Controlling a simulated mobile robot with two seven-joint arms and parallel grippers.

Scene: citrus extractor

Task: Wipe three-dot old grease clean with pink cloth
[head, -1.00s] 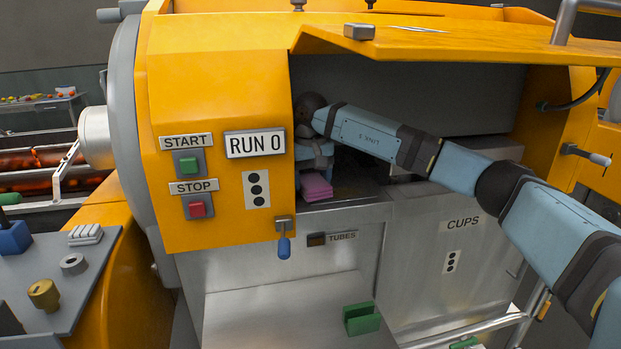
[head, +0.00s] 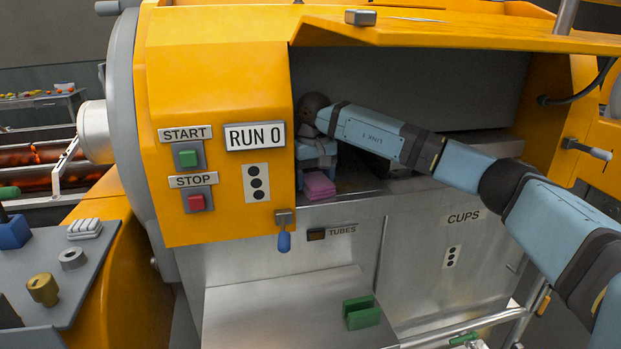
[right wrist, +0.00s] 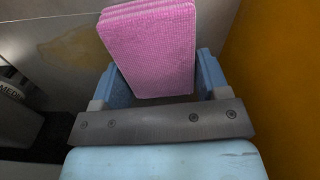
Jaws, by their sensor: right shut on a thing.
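My right gripper (head: 317,166) is shut on the pink cloth (head: 319,186), a thick folded pad, inside the machine's open bay. In the right wrist view the cloth (right wrist: 155,50) sits between the two blue fingers. A yellowish-brown grease smear (right wrist: 80,48) shows on the grey metal surface left of the cloth there; part of it may be hidden behind the cloth. A three-dot plate (head: 257,183) is on the orange panel beside the bay, and another three-dot mark (head: 452,257) is below CUPS. I cannot tell whether the cloth touches the metal. My left gripper is not in view.
The orange panel (head: 220,90) stands close on the bay's left, and the raised orange hood (head: 450,38) overhangs it. A blue-handled lever (head: 284,240) hangs below the panel corner. A green block (head: 361,313) sits on the lower metal shelf (head: 270,310).

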